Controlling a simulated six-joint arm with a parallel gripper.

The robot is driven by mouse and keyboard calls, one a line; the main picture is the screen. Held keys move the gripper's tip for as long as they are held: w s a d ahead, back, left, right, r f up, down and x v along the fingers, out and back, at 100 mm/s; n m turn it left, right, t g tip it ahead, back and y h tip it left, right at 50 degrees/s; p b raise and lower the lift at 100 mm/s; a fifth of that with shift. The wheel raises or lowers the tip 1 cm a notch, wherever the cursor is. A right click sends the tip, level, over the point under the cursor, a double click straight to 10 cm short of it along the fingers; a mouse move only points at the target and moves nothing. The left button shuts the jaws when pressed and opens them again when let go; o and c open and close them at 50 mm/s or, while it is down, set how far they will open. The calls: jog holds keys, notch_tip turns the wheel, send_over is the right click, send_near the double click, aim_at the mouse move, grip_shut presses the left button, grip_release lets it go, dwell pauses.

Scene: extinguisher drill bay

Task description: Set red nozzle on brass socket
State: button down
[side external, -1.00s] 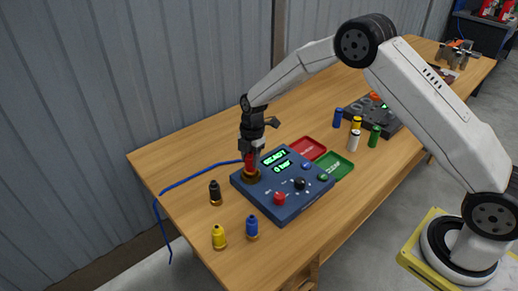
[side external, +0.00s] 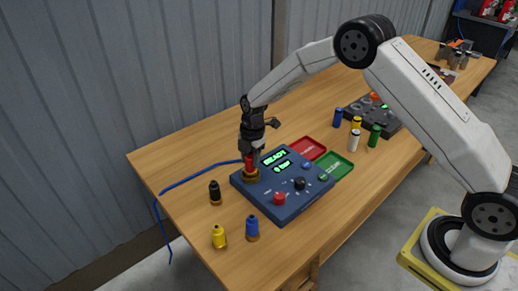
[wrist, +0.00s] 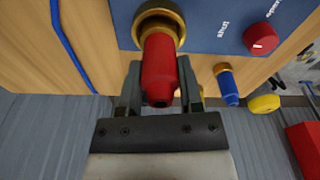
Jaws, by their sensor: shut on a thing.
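The red nozzle (side external: 250,161) stands upright at the brass socket (side external: 252,177) on the left corner of the blue console (side external: 282,203). My gripper (side external: 251,151) is above the socket and shut on the red nozzle. In the wrist view the red nozzle (wrist: 160,72) lies between the two fingers of my gripper (wrist: 160,85), its far end within the ring of the brass socket (wrist: 158,14). Whether it is fully seated I cannot tell.
Black (side external: 215,192), yellow (side external: 219,237) and blue (side external: 252,228) nozzles stand left and in front of the console. A red tray (side external: 308,148) and a green tray (side external: 337,165) lie behind it. A blue cable (side external: 198,176) runs off the table's left edge.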

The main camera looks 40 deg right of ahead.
jog(key=shift+f, duration=0.5)
jog(key=c, duration=0.5)
grip_release()
jog(key=shift+c, duration=0.2)
jog(key=shift+w+d+r, duration=0.1)
jog(key=shift+d+r, duration=0.1)
jog(key=shift+r, duration=1.6)
jog(key=shift+d+r, duration=0.25)
jog(key=shift+r, duration=1.6)
jog(key=shift+w+d+r, duration=0.1)
jog(key=shift+d+r, duration=0.1)
jog(key=shift+r, duration=1.6)
jog(key=shift+s, duration=0.2)
jog(key=s+d+r+m+t+h, duration=0.1)
jog(key=s+d+m+t, duration=0.1)
jog(key=s+m, duration=1.8)
jog(key=s+d, duration=0.1)
jog(key=s, duration=0.4)
jog(key=shift+r+t, duration=0.2)
jog(key=shift+t, duration=0.2)
